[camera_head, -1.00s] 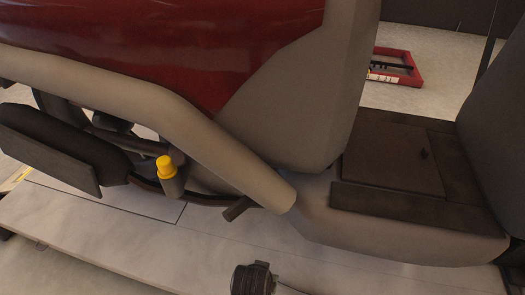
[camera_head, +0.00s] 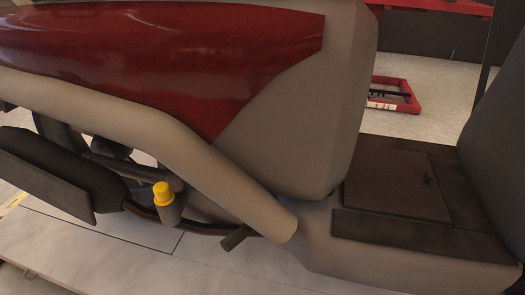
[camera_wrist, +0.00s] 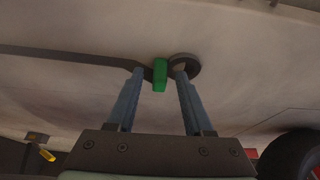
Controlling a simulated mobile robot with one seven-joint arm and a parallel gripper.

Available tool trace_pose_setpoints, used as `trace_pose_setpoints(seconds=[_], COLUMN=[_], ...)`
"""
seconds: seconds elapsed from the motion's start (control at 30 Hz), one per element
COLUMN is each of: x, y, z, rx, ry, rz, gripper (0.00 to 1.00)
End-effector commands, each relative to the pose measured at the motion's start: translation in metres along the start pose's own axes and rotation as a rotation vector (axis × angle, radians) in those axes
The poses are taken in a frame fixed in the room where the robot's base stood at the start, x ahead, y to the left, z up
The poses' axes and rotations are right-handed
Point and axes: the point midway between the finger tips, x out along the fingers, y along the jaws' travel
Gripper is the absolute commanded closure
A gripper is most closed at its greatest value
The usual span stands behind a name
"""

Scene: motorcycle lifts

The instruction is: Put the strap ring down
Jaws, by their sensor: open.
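In the wrist view my gripper (camera_wrist: 159,69) is open, one finger on each side of a small green block (camera_wrist: 160,80). The strap ring (camera_wrist: 187,64) is dark and round and lies at the tip of the right finger, against a pale surface (camera_wrist: 80,90). A dark strap (camera_wrist: 70,53) runs from the left edge to the fingertips; its join to the ring is partly hidden by the green block and fingers. I cannot tell whether a finger touches the ring or the block. Neither the ring nor my gripper shows in the head view.
In the head view a red and beige motorcycle body (camera_head: 190,70) fills the left and middle, with a yellow-capped part (camera_head: 162,193) below. A pale platform (camera_head: 110,260) lies under it. The wrist view shows a dark round object (camera_wrist: 292,155) at lower right and a yellow piece (camera_wrist: 46,154) at lower left.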

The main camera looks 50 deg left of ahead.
Motion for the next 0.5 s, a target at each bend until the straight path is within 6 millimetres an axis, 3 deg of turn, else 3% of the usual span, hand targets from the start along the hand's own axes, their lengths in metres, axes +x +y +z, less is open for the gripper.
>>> trace_pose_setpoints(seconds=[0.17,0.5], x=[-0.011,-0.078], y=[0.001,0.001], z=[-0.002,-0.004], rx=[0.000,0.000], ry=[-0.001,0.000], rz=[0.001,0.001], gripper=[0.48,0.48])
